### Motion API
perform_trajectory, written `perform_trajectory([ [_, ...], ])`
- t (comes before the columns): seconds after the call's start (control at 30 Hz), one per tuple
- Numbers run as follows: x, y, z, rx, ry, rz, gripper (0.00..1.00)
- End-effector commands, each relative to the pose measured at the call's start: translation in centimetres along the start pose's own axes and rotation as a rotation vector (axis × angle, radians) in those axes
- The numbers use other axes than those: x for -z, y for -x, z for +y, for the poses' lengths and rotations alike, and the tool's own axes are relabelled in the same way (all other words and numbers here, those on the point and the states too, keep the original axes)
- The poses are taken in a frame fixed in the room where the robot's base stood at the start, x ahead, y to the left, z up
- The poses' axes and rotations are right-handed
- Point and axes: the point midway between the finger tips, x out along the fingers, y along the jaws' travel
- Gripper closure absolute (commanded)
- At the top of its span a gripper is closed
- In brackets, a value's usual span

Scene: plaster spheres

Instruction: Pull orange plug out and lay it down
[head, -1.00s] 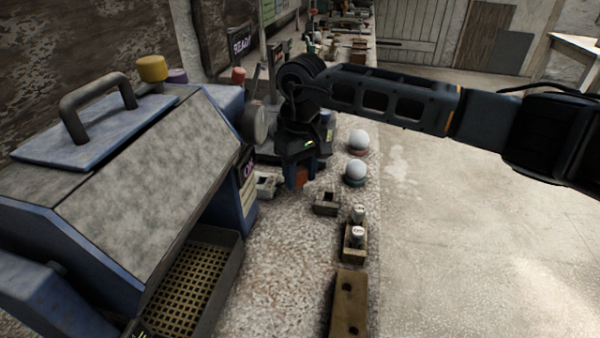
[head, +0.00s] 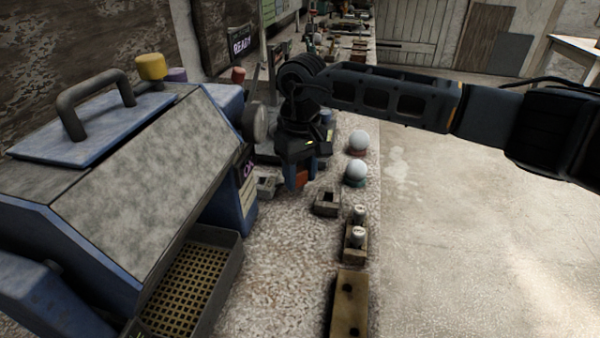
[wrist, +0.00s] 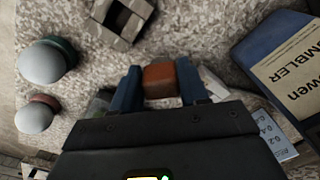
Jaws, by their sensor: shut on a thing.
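The orange plug (head: 301,178) is a small orange-brown block between the blue fingers of my gripper (head: 298,183), above the speckled bench. In the wrist view the plug (wrist: 159,80) sits squarely between both fingertips, with my gripper (wrist: 159,88) shut on it. Its lower end is hidden in the head view. A grey block with a square hole (head: 326,203) stands just right of and nearer than my gripper; its hole looks empty in the wrist view (wrist: 122,18). Another pale holed block (head: 266,185) is left of the gripper.
Two pale spheres on round stands, the nearer (head: 356,172) and the farther (head: 359,141), are right of the gripper. A blue machine (head: 140,175) with a grate fills the left. A holder with two white-topped pieces (head: 354,252) and a wooden block (head: 350,290) line the bench's right edge.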

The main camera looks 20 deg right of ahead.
Motion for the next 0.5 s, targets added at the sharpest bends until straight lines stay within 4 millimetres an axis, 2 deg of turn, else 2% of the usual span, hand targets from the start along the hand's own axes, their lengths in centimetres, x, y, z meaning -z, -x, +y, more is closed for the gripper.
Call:
perform_trajectory([
  [0.5, 0.01, -0.93, 0.05, -0.001, 0.000, 0.001, 0.93],
])
